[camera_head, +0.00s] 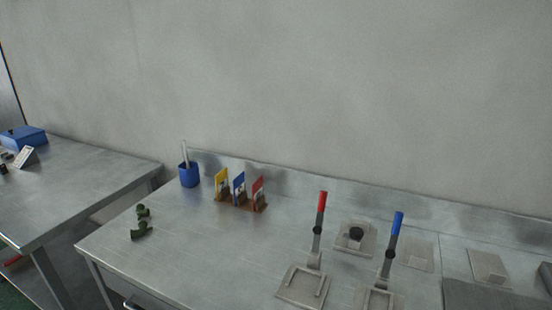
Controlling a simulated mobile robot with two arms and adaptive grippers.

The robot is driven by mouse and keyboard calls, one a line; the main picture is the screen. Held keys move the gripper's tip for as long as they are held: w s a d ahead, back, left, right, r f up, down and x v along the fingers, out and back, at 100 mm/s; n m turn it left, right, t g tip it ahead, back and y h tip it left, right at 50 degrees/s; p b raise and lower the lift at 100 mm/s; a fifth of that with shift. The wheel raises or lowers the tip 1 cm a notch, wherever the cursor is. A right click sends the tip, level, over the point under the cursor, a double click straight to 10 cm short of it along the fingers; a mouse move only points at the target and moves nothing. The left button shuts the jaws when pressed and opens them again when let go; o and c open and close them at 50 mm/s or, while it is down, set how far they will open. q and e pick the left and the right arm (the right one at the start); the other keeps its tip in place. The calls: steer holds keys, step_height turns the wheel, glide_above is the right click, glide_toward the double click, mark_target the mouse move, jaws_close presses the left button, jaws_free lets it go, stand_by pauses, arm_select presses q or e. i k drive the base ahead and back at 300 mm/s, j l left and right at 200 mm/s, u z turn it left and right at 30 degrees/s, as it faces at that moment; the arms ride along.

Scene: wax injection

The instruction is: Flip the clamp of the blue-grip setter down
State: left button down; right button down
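The blue-grip setter stands on the metal table at the lower right, with its base (378,299) partly cut off by the bottom edge. Its clamp lever with the blue grip (397,223) points up, leaning slightly right. To its left is a similar setter with a red grip (322,201), its lever also up and its base (303,285) on the table. Neither of my grippers shows in the head view.
A blue cup (189,175), a rack with yellow, blue and red cards (239,187), and green pieces (141,230) are on the metal table (215,255). A pale plate with a dark round part (355,236) lies behind the setters. Flat plates (488,266) are at right. The table's left-middle area is clear.

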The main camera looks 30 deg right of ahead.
mark_target(390, 254)
steer(key=z, duration=1.8)
steer(key=k+l+u, duration=0.2)
steer(key=l, duration=0.15)
steer(key=l+u, duration=0.15)
steer(key=l, duration=0.25)
steer(key=k+l+u, duration=0.2)
steer(key=l, duration=0.15)
steer(key=i, duration=0.1)
